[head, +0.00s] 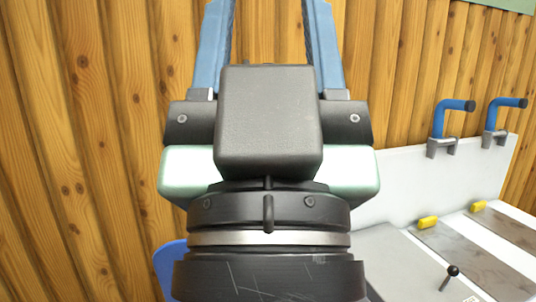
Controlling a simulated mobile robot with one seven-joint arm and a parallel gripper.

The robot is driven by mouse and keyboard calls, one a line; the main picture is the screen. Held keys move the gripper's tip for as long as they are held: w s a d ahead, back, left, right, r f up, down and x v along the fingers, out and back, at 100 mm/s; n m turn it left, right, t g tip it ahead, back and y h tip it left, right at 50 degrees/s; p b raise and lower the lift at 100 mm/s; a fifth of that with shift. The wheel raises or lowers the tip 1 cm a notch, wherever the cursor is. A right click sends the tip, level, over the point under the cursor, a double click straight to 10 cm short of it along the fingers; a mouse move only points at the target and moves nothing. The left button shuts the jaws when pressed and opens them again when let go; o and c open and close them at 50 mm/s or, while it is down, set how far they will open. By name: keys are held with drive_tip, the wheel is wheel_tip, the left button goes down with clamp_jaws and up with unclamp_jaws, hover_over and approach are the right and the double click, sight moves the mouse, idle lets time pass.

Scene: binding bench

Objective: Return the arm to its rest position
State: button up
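My gripper (268,35) fills the middle of the head view, close to the camera and pointing up and away. Its two blue fingers stand apart, one on each side, with bare wooden wall showing between them. The fingertips run out of the top of the picture. Nothing shows between the visible parts of the fingers. My wrist below it hides what lies behind.
A grey-white bench machine (440,175) stands at the right, with blue handles (455,105), yellow tabs (428,222) and a black-knobbed lever (452,271). A blue rounded thing (171,270) shows partly at lower left. A wooden plank wall (80,130) stands behind.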

wheel_tip(320, 180, up, 22)
drive_tip(key=p, duration=1.9)
